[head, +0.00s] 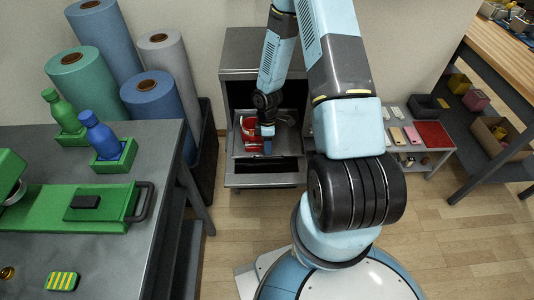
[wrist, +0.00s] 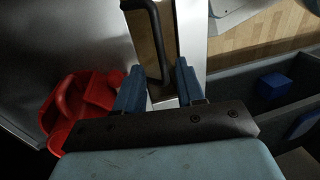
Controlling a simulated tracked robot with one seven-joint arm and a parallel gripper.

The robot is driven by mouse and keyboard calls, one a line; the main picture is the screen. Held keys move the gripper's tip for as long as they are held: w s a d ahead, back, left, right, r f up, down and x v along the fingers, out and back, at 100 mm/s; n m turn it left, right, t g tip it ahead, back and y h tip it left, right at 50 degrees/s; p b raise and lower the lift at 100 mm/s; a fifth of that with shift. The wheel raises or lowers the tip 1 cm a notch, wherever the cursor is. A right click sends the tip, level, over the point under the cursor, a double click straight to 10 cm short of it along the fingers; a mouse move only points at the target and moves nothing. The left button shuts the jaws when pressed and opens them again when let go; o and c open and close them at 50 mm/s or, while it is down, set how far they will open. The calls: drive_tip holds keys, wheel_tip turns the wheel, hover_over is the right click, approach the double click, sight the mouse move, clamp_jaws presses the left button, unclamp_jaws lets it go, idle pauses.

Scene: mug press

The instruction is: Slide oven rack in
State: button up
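The oven (head: 240,48) stands against the wall in the head view, its front open. The grey oven rack (head: 286,147) sticks out of it, and the rack also fills the left of the wrist view (wrist: 85,35). Red mugs or mug parts (head: 249,124) lie on the rack; they show at left in the wrist view (wrist: 82,105). My gripper (head: 267,145) points down at the rack's front. In the wrist view my gripper (wrist: 159,68) has its blue fingers apart, with the rack's black handle (wrist: 158,40) between or just beyond them. Contact cannot be told.
Below the rack is an open lower compartment (head: 263,181); in the wrist view a blue block (wrist: 273,83) lies in a dark tray. A workbench (head: 165,150) stands at left, a low shelf (head: 440,152) at right.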

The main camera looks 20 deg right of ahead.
drive_tip(key=shift+x, duration=2.05)
drive_tip(key=shift+c, duration=0.3)
clamp_jaws()
